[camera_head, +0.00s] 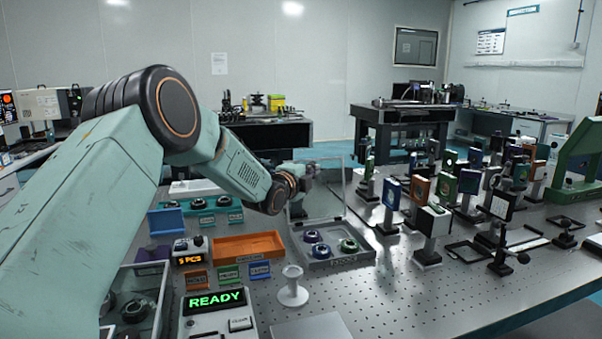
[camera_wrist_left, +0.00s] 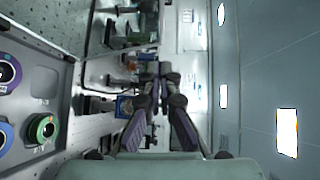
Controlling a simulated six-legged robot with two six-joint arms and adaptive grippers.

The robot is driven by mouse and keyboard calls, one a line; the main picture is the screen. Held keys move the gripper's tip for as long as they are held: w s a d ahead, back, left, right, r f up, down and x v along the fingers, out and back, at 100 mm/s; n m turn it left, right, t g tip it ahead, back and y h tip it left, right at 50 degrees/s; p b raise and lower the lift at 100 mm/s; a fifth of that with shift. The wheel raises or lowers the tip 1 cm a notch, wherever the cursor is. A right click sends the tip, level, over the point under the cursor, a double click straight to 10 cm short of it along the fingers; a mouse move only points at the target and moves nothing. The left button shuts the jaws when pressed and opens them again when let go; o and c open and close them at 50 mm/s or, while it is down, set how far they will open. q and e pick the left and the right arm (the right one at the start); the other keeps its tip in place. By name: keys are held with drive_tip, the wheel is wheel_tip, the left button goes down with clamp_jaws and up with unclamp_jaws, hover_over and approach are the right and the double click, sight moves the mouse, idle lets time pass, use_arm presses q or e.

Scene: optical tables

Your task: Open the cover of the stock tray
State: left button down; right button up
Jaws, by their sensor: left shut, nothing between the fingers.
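The stock tray (camera_head: 376,253) is a grey tray on the perforated table, with purple, blue and green ringed parts inside. Its clear, thin-framed cover (camera_head: 328,193) stands raised, close to upright, at the tray's back edge. The tray also shows at the left of the left wrist view (camera_wrist_left: 42,82), with several of its rings. My left gripper (camera_head: 306,172) is at the upper part of the cover; whether it touches it I cannot tell. In the left wrist view its fingers (camera_wrist_left: 161,76) come together at the tips with nothing between them. My right gripper is not in view.
An orange bin (camera_head: 248,247) and a white spool-like stand (camera_head: 292,290) are near the tray's left side. A READY box (camera_head: 215,312) stands in front. Several optic mounts (camera_head: 430,222) crowd the right. Bare table (camera_head: 400,300) lies in front of the tray.

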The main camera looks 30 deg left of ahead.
use_arm(q)
drive_tip(key=shift+s+d+r+p, duration=0.1)
drive_tip(key=shift+s+r+p, duration=0.15)
drive_tip(key=shift+s, duration=1.2)
drive_tip(key=shift+s+d+r+p, duration=0.1)
drive_tip(key=shift+s+r+p, duration=0.1)
drive_tip(key=shift+s, duration=1.25)
